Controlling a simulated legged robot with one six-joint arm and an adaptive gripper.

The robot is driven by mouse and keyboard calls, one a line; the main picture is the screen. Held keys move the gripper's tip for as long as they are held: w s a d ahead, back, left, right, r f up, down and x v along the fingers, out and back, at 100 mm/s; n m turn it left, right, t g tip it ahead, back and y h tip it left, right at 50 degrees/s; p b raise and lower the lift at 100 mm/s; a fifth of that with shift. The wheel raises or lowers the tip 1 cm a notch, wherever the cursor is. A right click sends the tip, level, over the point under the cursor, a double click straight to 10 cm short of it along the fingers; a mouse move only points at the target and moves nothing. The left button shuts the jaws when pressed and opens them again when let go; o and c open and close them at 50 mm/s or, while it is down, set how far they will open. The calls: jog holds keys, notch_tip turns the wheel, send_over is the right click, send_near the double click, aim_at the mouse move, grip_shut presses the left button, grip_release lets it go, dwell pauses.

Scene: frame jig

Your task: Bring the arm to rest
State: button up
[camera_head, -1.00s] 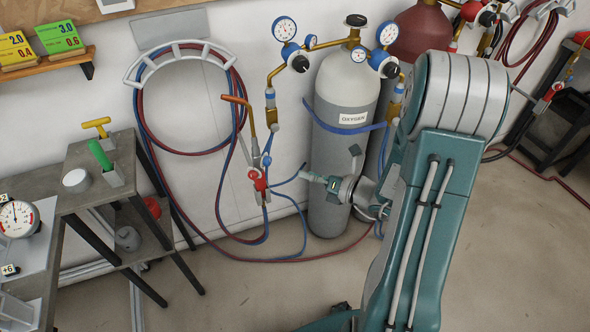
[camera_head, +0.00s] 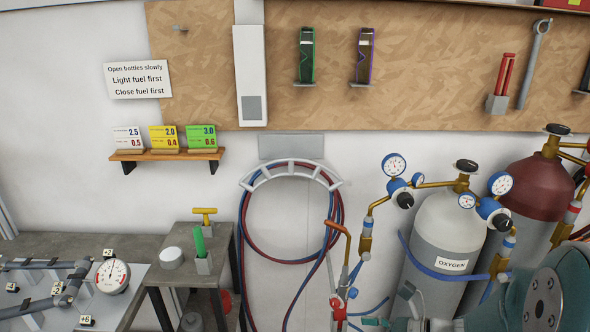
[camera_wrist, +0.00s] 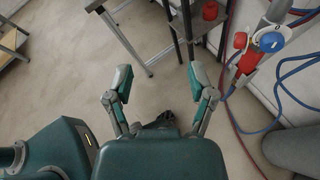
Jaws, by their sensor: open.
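My gripper (camera_wrist: 160,88) is open in the wrist view. Its two teal fingers stand apart with nothing between them, over bare floor. In the head view my arm fills the lower right corner in front of the grey oxygen cylinder (camera_head: 443,236). My gripper cannot be clearly made out there. The torch's red and blue knobs (camera_wrist: 268,42) also show at the upper right of the wrist view, apart from the fingers.
A dark red cylinder (camera_head: 541,188) stands right of the oxygen one. A small side table (camera_head: 212,236) holds a green-handled tool and a yellow-handled one. A bench (camera_head: 45,245) with a gauge is at left. Loose hoses (camera_wrist: 235,125) lie right of my gripper; floor between the fingers is clear.

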jog(key=s+a+r+n+g+h, duration=0.2)
jog(key=s+n+h, duration=0.15)
jog(key=n, duration=0.35)
jog(key=s+a+r+n+g+h, duration=0.2)
jog(key=s+n, duration=0.3)
jog(key=n, duration=0.2)
jog(key=s+d+r+n+t+h, duration=0.3)
jog(key=r+n+h, duration=0.4)
jog(key=n, duration=0.4)
jog(key=shift+s+d+r+n+t, duration=0.15)
jog(key=shift+s+d+n+t, duration=0.35)
jog(key=shift+d, duration=0.5)
